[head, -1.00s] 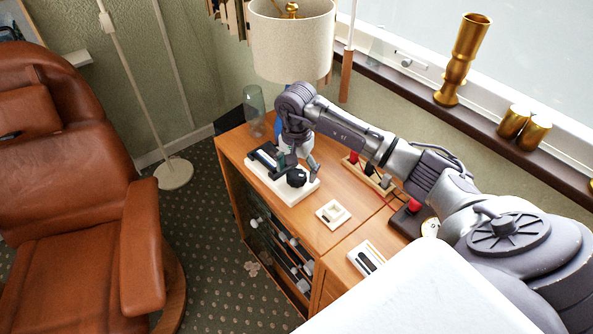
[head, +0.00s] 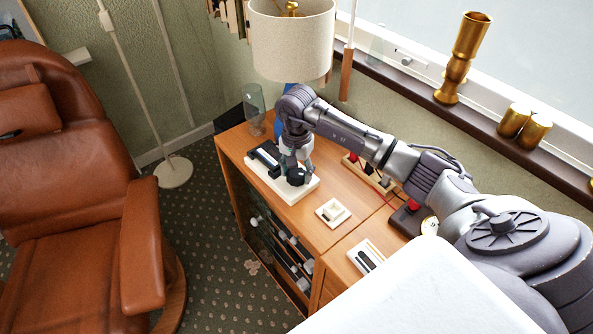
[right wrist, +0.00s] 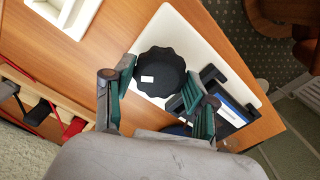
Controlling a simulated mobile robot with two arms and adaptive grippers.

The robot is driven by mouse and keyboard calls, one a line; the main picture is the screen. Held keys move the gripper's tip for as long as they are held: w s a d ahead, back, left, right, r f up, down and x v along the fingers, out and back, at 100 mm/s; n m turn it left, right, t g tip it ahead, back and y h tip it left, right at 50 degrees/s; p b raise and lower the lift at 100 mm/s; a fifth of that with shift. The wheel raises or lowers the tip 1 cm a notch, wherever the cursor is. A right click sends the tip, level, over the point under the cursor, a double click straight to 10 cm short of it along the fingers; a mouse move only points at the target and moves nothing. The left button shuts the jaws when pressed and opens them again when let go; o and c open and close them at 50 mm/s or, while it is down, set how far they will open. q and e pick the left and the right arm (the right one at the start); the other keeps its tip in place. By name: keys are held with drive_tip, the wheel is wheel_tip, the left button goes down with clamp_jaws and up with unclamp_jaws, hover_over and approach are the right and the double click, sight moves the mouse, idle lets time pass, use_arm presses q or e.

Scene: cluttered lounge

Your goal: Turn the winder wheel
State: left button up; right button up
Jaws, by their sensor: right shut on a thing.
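The winder wheel (head: 296,177) is a black scalloped knob on a white base plate (head: 263,178) on the wooden cabinet. In the right wrist view the wheel (right wrist: 152,76) shows from above, with a small white mark on its face. My right gripper (head: 297,166) points down at it, and its green-padded fingers (right wrist: 158,82) stand on either side of the wheel's rim, shut on it. A black device with a blue-white panel (right wrist: 232,108) sits beside the wheel on the same plate. My left gripper is out of view.
A small white tray (head: 333,213) and a white holder with dark items (head: 366,257) lie nearer on the cabinet. A glass (head: 254,106) and a lamp (head: 291,42) stand behind. A wooden rack with cables (head: 371,177) is under my right arm.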

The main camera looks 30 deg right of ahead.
drive_tip(key=shift+m, duration=0.3)
drive_tip(key=m+b, duration=0.1)
drive_tip(key=m, duration=0.2)
drive_tip(key=shift+m, duration=0.4)
drive_tip(key=m+b, duration=0.1)
drive_tip(key=m, duration=0.9)
drive_tip(key=shift+b, duration=0.35)
drive_tip(key=m, duration=0.5)
drive_tip(key=o, duration=1.2)
drive_tip(key=shift+c, duration=0.2)
